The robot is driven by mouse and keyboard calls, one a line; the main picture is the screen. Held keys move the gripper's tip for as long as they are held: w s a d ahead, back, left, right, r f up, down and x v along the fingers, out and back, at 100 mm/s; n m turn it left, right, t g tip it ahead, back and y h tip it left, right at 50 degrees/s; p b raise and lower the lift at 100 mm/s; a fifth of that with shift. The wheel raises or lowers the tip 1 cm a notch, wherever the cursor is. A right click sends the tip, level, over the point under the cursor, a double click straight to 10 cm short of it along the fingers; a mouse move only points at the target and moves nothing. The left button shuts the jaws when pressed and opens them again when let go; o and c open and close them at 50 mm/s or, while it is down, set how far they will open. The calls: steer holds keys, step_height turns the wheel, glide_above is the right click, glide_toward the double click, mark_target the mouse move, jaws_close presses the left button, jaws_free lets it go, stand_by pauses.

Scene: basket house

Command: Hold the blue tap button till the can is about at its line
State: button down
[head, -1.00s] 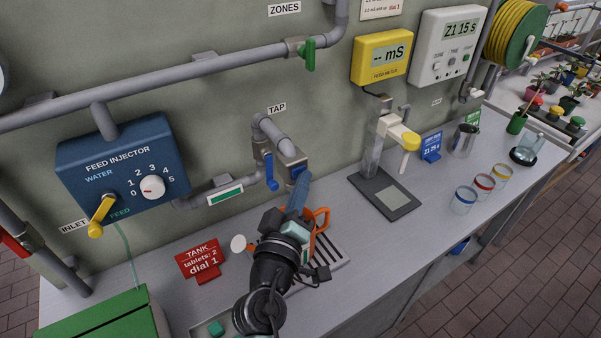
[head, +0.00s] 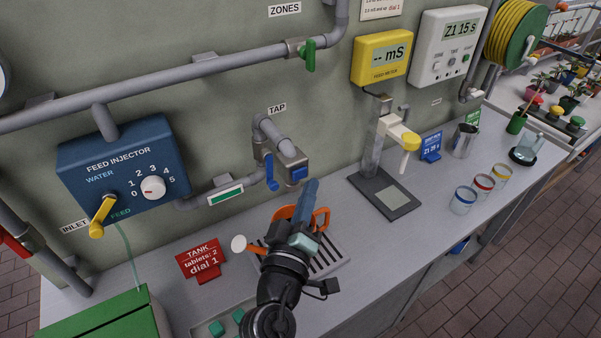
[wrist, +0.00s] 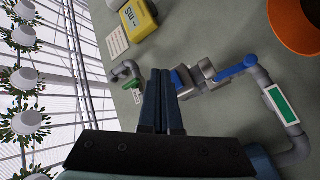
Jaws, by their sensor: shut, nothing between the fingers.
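The blue tap button (head: 299,173) is on the front of the grey tap block on the wall. It also shows in the wrist view (wrist: 180,80), just right of my fingers. My gripper (head: 312,186) is shut and empty, with its tips just right of and below the button in the head view, apparently apart from it. The orange can (head: 322,218) stands under the tap on the slatted drain, largely hidden behind my gripper. Part of an orange rim, likely the can's, shows in the wrist view (wrist: 296,27). The can's line and water level are not visible.
A blue lever (head: 271,172) hangs just left of the tap. The red tank sign (head: 201,259) stands left of the drain. The meter stand (head: 384,195) and several glass jars are to the right. Bare counter (head: 335,190) lies between drain and stand.

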steer(key=s+d, duration=0.2)
steer(key=s, duration=0.1)
steer(key=shift+s+d+p, duration=0.3)
steer(key=shift+d+p, duration=0.05)
steer(key=shift+p, duration=0.05)
step_height(320, 180, up, 24)
steer(key=d+m+t+h, duration=0.1)
steer(key=d+m+t, duration=0.1)
steer(key=m+t, duration=0.35)
steer(key=s+a+r+m+t+y, duration=0.1)
steer(key=s+r+y, duration=0.1)
steer(key=s+r, duration=0.4)
steer(key=s+a+r+m+t+y, duration=0.1)
steer(key=s+r, duration=0.5)
steer(key=r, duration=0.9)
steer(key=shift+s+a+t+y, duration=0.15)
steer(key=shift+s+t+y, duration=0.05)
steer(key=shift+t+y, duration=0.45)
